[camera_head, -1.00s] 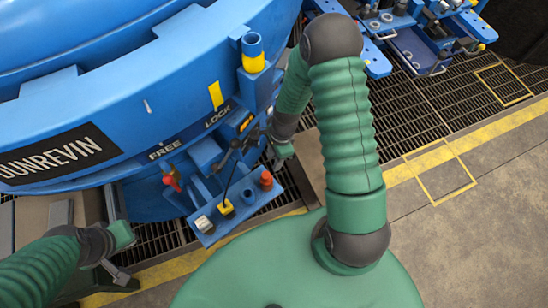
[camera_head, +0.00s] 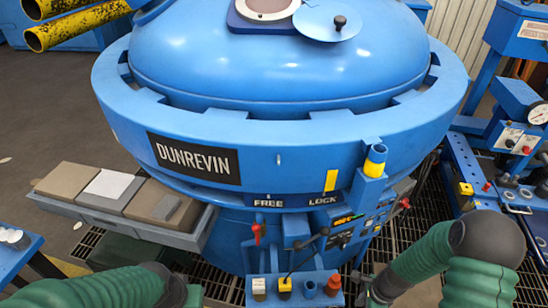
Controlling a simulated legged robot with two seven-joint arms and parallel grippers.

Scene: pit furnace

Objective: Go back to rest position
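My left arm enters from the bottom left. Its gripper (camera_head: 192,296) is at the bottom edge, in front of the furnace base, mostly cut off, so its fingers do not show clearly. My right arm bends in from the right. Its gripper (camera_head: 364,290) is low beside the right end of the small blue control shelf, partly hidden and cut by the bottom edge. I cannot make out whether either gripper is open. No object shows in either one.
The large blue furnace (camera_head: 280,140) fills the middle. The control shelf (camera_head: 270,296) carries small knobs and a lever, with a red handle (camera_head: 258,232) above. A grey bench (camera_head: 180,238) stands left, a blue equipment stand (camera_head: 465,170) right. Open floor (camera_head: 50,105) lies far left.

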